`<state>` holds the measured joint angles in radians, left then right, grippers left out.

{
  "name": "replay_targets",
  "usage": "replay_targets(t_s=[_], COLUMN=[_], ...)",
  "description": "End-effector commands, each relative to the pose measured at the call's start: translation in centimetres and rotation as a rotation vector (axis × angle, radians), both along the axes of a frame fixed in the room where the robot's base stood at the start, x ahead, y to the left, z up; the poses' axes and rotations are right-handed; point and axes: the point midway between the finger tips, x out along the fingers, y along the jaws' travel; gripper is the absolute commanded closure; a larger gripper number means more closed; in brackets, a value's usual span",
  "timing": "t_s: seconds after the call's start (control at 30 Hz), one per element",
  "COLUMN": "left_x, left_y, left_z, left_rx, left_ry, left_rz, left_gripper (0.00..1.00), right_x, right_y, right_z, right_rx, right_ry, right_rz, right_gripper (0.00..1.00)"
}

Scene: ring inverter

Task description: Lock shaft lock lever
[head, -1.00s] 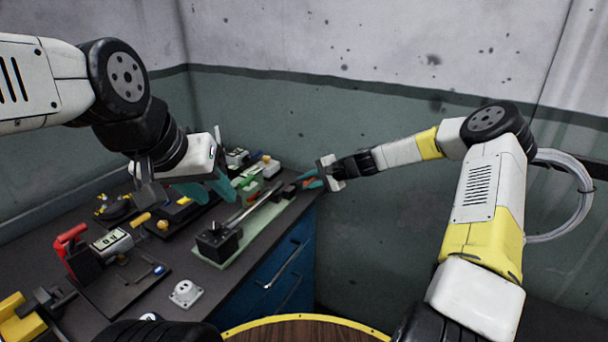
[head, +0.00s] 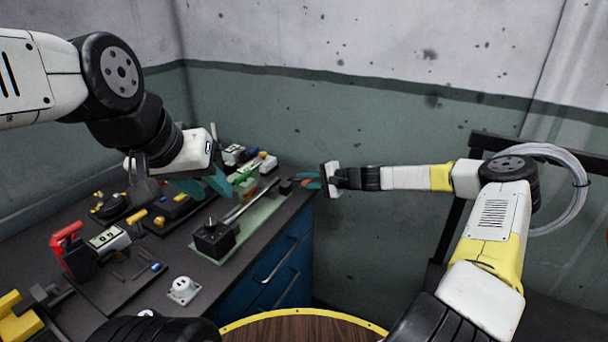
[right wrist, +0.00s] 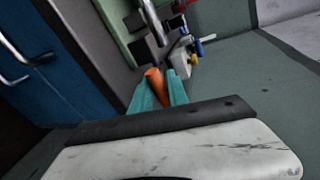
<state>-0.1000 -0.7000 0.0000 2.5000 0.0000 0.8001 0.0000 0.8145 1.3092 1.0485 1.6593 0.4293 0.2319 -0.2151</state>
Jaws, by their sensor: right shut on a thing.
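A long metal shaft (head: 250,202) runs along a pale green plate (head: 262,222) from a black block (head: 213,240) to a small dark block (head: 286,187) at the far end. My right gripper (head: 308,181) is at that far end, beyond the table's right edge. In the right wrist view its teal fingers (right wrist: 158,90) are shut on an orange handle (right wrist: 155,86), which I take for the lock lever. The lever's joint is mostly hidden. My left gripper (head: 207,186) hangs over the table left of the shaft, with its teal fingers apart and seemingly empty.
Left of the plate are a red-handled device (head: 75,250), a white socket (head: 183,289) and several yellow-and-black parts. Small green and white items (head: 245,165) stand at the back. The blue drawer cabinet (head: 275,270) is below. The wall is close behind my right forearm.

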Motion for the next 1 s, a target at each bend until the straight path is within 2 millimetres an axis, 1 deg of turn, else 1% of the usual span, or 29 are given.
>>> replay_targets(t_s=[0.03,0.1,0.47,0.57,0.7,0.77,1.0], left_x=[0.0,0.0,0.0,0.0,0.0,0.0,0.0], left_y=[0.0,0.0,0.0,0.0,0.0,0.0,0.0], left_z=[0.0,0.0,0.0,0.0,0.0,0.0,0.0], left_rx=[0.0,0.0,0.0,0.0,0.0,0.0,0.0], left_ry=[0.0,0.0,0.0,0.0,0.0,0.0,0.0], left_rz=[0.0,0.0,0.0,0.0,0.0,0.0,0.0], left_gripper=[0.64,0.64,0.64,0.64,0.64,0.64,0.64], right_x=[-0.2,-0.2,-0.1,-0.1,-0.3,-2.0,-8.1], right_y=[0.1,0.1,0.0,0.1,0.1,0.1,0.4], right_z=[-0.4,-0.4,0.1,1.1,3.7,3.3,3.9], right_rx=[0.0,0.0,-0.002,-0.003,-0.004,0.002,0.001], right_ry=[0.008,0.008,0.003,0.002,0.002,0.009,0.006], right_rz=[0.002,0.002,0.001,0.002,0.003,0.002,0.003], right_gripper=[0.78,0.64,0.64,0.64,0.64,0.64,0.64])
